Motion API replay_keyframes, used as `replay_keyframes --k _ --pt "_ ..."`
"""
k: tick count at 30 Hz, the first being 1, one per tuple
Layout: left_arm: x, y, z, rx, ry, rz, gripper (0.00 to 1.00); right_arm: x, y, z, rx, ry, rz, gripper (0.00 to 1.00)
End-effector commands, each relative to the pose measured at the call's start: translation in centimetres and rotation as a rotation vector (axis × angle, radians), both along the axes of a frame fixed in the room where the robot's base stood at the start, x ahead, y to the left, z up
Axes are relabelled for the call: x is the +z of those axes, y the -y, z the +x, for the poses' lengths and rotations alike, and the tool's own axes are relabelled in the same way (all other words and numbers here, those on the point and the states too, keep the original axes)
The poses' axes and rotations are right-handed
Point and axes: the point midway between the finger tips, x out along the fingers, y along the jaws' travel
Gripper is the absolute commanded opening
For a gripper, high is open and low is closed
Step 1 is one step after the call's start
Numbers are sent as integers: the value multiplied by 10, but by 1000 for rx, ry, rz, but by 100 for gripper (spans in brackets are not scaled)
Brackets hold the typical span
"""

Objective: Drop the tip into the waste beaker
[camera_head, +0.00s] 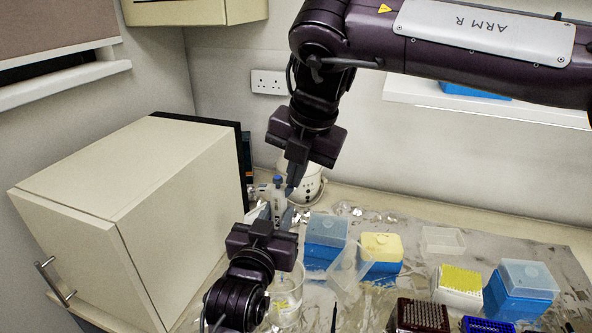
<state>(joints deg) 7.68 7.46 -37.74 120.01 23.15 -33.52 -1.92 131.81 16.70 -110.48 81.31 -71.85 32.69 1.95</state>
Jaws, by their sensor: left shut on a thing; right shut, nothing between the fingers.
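My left gripper (276,214) is the lower one, shut on an upright white pipette (279,205) with a blue top. The pipette's lower part and any tip on it are hidden behind the gripper. My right gripper (290,190) comes down from above, shut and empty. Its fingertips are close beside the blue top; I cannot tell whether they touch it. A clear glass beaker (288,299) stands just below and beside my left gripper, partly covered by it. Pale yellowish pieces seem to lie inside; their detail is too small to tell.
A blue box (327,231), a yellow-topped box (381,246), a rack of yellow tips (459,279) and another blue box (520,290) stand to the right. A white bucket (312,183) is behind the grippers. A large beige cabinet (150,215) closes off the left.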

Motion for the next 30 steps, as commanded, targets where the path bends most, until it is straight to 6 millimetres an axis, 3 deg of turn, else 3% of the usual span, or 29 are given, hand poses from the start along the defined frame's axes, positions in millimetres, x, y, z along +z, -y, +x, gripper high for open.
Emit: replay_keyframes --k 30 --pt "2 0 0 0 4 -2 0 -14 0 0 0 -2 -1 0"
